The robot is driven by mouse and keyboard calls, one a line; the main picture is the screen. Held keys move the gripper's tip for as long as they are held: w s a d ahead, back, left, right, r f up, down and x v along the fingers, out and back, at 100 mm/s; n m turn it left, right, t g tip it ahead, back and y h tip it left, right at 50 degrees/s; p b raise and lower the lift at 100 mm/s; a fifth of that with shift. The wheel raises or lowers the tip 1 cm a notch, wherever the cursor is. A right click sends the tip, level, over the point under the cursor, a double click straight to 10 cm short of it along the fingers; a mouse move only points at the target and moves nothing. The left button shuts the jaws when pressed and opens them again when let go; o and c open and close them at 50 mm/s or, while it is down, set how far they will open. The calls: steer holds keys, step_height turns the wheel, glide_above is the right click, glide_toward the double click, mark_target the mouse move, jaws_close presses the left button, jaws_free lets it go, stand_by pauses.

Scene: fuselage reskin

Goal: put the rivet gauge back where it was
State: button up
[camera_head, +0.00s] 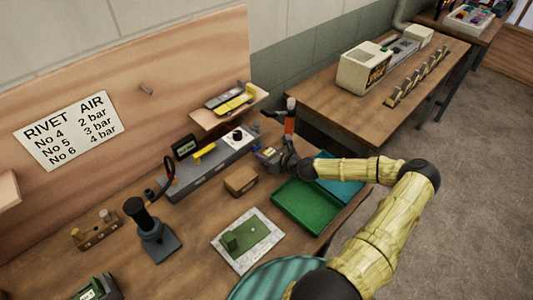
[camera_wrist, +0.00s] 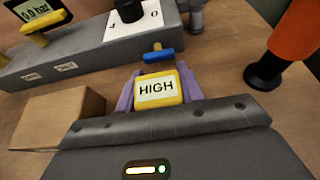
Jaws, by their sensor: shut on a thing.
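In the head view my gripper (camera_head: 268,153) is over the bench, at the right end of the grey console (camera_head: 210,167). A blue-handled valve (camera_wrist: 158,54) on the console is just beyond the fingers in the wrist view. A small wall shelf (camera_head: 212,117) holds a yellow item (camera_head: 236,100) and dark pieces.
A cardboard-brown box (camera_head: 241,181) sits left of my gripper. An orange-and-black tool (camera_head: 290,120) stands close on the right. A green tray (camera_head: 305,206) and a mat (camera_head: 225,258) with a green plate lie nearer. A black-handled press (camera_head: 150,232) stands at left.

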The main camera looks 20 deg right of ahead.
steer(key=shift+f, duration=0.2)
steer(key=o, duration=1.1)
steer(key=shift+r, duration=0.1)
steer(key=shift+r, duration=0.15)
steer(key=shift+s+d, duration=0.15)
steer(key=shift+s, duration=0.1)
steer(key=b+v, duration=0.3)
steer(key=v, duration=0.8)
steer(key=shift+s+r, duration=0.1)
steer(key=shift+s, duration=0.1)
